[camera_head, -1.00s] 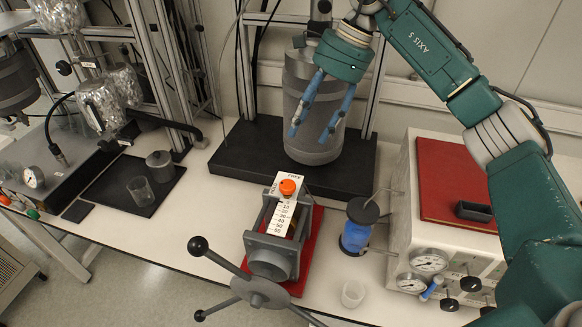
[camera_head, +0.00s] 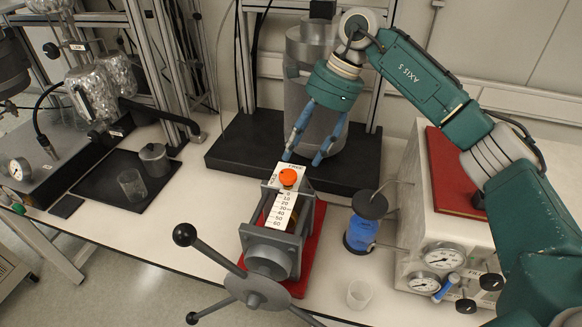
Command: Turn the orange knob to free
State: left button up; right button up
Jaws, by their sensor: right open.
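The orange knob (camera_head: 288,177) sits on a white plate with a numbered scale (camera_head: 281,210), at the top end of a grey clamp-like device (camera_head: 272,255). Lettering beside the knob is too small to read surely. My right gripper (camera_head: 304,162) has two blue fingers, spread apart and empty, pointing down. It is just above and behind the knob, slightly to its right, and does not appear to touch it. My left gripper is not in view.
A large grey cylinder (camera_head: 309,110) on a black base (camera_head: 235,147) stands behind the gripper. A blue-filled bottle (camera_head: 362,232) and a cup (camera_head: 360,294) are right of the device. The device's black-knobbed handle (camera_head: 185,235) juts left. A gauge box (camera_head: 440,235) stands right.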

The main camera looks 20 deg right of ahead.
aim_at(289, 174)
jog(key=p+x, duration=0.2)
jog(key=x, duration=0.3)
jog(key=shift+a+f, duration=0.15)
jog(key=shift+f, duration=0.2)
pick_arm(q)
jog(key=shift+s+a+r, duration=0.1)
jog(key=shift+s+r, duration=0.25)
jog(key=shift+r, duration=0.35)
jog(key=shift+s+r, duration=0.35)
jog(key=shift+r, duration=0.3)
pick_arm(e)
jog(key=shift+a+f, duration=0.25)
jog(key=shift+f, duration=0.4)
jog(key=shift+r, duration=0.1)
jog(key=c, duration=1.1)
